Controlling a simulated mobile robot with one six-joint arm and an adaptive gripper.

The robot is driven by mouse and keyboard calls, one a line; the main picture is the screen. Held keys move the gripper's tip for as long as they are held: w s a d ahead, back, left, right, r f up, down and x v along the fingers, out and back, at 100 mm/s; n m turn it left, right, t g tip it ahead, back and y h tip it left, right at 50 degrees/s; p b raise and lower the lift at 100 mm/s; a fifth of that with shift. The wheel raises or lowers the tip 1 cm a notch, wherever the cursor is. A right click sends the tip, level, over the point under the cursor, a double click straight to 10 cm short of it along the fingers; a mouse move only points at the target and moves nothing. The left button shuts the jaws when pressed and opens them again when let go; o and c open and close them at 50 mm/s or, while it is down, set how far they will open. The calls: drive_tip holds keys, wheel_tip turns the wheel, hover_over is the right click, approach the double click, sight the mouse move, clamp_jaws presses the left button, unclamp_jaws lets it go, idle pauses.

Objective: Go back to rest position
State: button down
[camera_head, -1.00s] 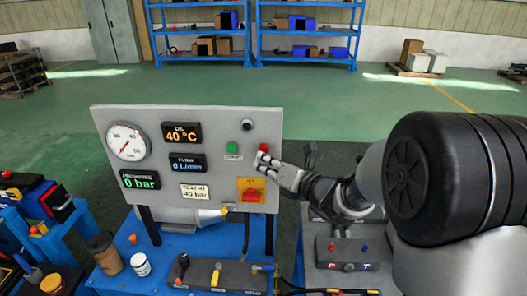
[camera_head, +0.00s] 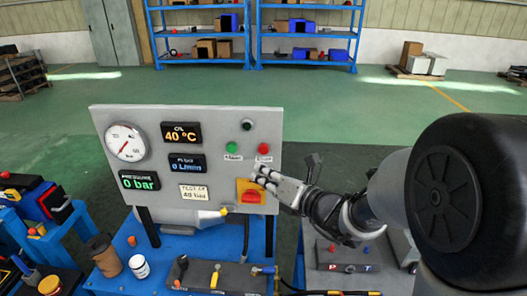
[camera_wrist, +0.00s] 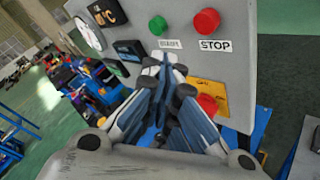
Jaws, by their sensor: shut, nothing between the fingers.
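My gripper (camera_head: 262,175) is shut and empty. In the head view it hovers at the right side of the grey control panel (camera_head: 220,125), below the red stop button (camera_head: 263,149) and just above the red switch on its yellow plate (camera_head: 251,197). The green button (camera_head: 231,148) is left of the stop button. In the wrist view the closed fingers (camera_wrist: 165,70) point at the panel, below the green button (camera_wrist: 158,25) and the STOP button (camera_wrist: 207,21). The red switch (camera_wrist: 207,104) is to their right. Whether the fingertips touch the panel is unclear.
The panel stands on a blue bench (camera_head: 200,245) with a grey valve block (camera_head: 215,275), a brown cup (camera_head: 104,256) and a white jar (camera_head: 139,266). A blue cart (camera_head: 40,235) stands left. Blue shelves (camera_head: 205,62) stand far back; the floor between is clear.

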idle(0.4)
drive_tip(key=s+a+r+n+g+y, duration=0.1)
drive_tip(key=s+a+r+n+g, duration=0.15)
drive_tip(key=s+n, duration=0.35)
drive_tip(key=s+a+r+n+g, duration=0.1)
drive_tip(key=s+a+n+g, duration=0.15)
drive_tip(key=s+n, duration=0.35)
drive_tip(key=s+d+f+n+g+h, duration=0.2)
drive_tip(key=s+n, duration=0.3)
drive_tip(key=s, duration=0.1)
drive_tip(key=s+d+f+n+g+h, duration=0.1)
drive_tip(key=s+d+n+g, duration=0.1)
drive_tip(key=s+n, duration=0.35)
drive_tip(key=s+d+f+n+h, duration=0.1)
drive_tip(key=s+d+n+h, duration=0.3)
drive_tip(key=d+n, duration=0.2)
drive_tip(key=s+d+f+n+t+h, duration=0.1)
drive_tip(key=s+d+n+h, duration=0.3)
drive_tip(key=d, duration=0.7)
drive_tip(key=shift+d+n+t+h, duration=0.25)
drive_tip(key=shift+n+h, duration=0.35)
drive_tip(key=shift+n, duration=0.55)
drive_tip(key=c, duration=2.3)
unclamp_jaws()
drive_tip(key=shift+s, duration=0.1)
